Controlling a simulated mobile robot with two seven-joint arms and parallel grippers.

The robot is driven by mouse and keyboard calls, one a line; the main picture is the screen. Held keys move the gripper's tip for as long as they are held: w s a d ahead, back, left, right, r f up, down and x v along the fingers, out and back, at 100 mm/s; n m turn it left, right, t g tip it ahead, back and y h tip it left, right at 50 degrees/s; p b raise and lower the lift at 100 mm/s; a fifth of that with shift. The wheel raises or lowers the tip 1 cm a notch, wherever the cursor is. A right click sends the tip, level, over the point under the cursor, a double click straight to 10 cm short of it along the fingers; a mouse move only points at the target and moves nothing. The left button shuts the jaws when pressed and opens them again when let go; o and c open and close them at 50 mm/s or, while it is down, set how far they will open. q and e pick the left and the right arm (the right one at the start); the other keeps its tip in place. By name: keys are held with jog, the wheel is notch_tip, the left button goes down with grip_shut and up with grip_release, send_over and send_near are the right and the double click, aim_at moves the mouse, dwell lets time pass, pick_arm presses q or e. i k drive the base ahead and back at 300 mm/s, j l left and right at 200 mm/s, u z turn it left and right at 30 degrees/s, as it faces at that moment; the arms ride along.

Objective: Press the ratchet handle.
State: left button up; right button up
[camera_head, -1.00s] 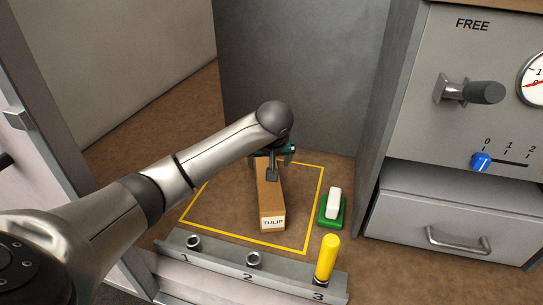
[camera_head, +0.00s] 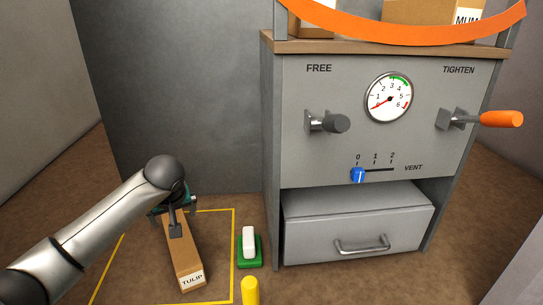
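A lever with an orange grip (camera_head: 500,119) sticks out at the right of the grey cabinet front, under the word TIGHTEN. A dark grey handle (camera_head: 330,123) sticks out at the left, under FREE. I cannot tell from a label which one is the ratchet handle. A round gauge (camera_head: 389,98) sits between them, its red needle at the low end. My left gripper (camera_head: 176,220) is at the top of the long brown TULIP box (camera_head: 186,262), far left of both handles. Its fingers are partly hidden, so its opening is unclear. My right gripper is out of view.
A blue slider (camera_head: 358,175) stands at 0 on the VENT scale. An orange curved band (camera_head: 410,32) crosses boxes on top. A green-and-white block (camera_head: 249,245) and yellow peg (camera_head: 250,291) stand left of the cabinet.

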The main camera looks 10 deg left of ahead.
aim_at(507, 119)
jog(key=k+l, duration=0.8)
jog(key=l, duration=0.1)
